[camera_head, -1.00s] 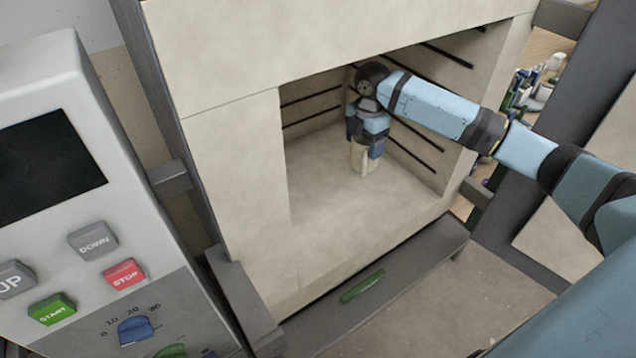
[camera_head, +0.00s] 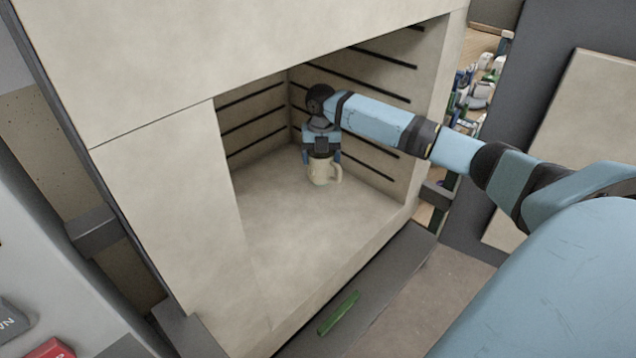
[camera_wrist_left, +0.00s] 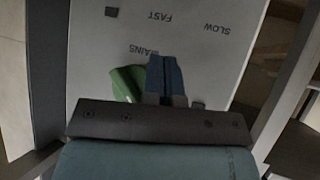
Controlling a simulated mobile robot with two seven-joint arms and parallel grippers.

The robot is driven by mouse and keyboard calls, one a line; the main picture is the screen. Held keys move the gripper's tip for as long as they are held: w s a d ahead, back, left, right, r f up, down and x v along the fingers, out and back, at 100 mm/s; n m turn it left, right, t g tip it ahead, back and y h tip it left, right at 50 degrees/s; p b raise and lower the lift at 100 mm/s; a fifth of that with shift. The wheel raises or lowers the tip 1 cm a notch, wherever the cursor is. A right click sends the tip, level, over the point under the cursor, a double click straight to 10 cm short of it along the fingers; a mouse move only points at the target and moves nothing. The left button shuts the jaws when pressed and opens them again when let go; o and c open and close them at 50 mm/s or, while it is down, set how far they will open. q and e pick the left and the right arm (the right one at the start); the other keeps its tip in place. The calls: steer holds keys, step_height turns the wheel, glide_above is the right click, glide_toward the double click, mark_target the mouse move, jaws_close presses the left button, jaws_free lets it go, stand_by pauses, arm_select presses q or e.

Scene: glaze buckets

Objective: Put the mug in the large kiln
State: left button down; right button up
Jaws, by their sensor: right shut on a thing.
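The cream mug (camera_head: 320,173) is upright inside the large kiln (camera_head: 155,170), towards the back of its chamber, with its handle on the right. My right gripper (camera_head: 321,158) reaches in through the open front and is shut on the mug from above, its blue fingers at the mug's upper part. The mug's base is at or just above the kiln floor; I cannot tell whether it touches. My left gripper (camera_wrist_left: 164,78) shows in the left wrist view with its blue fingers together and nothing seen between them, in front of a control panel (camera_wrist_left: 110,50).
Dark rack lines run along the kiln's inner walls. My right arm passes close to the opening's right edge. A grey ledge with a green handle (camera_head: 339,313) lies below the opening. Shelves of bottles (camera_head: 478,95) stand behind at the right. The kiln floor's front is clear.

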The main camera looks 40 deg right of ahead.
mark_target(321, 181)
step_height(321, 181, down, 5)
steer(key=shift+r, duration=0.15)
steer(key=shift+f+b, duration=0.3)
steer(key=shift+f, duration=1.75)
steer(key=o, duration=1.1)
steer(key=shift+f, duration=0.15)
step_height(321, 181, up, 12)
steer(key=p, duration=0.1)
steer(key=shift+r, duration=0.2)
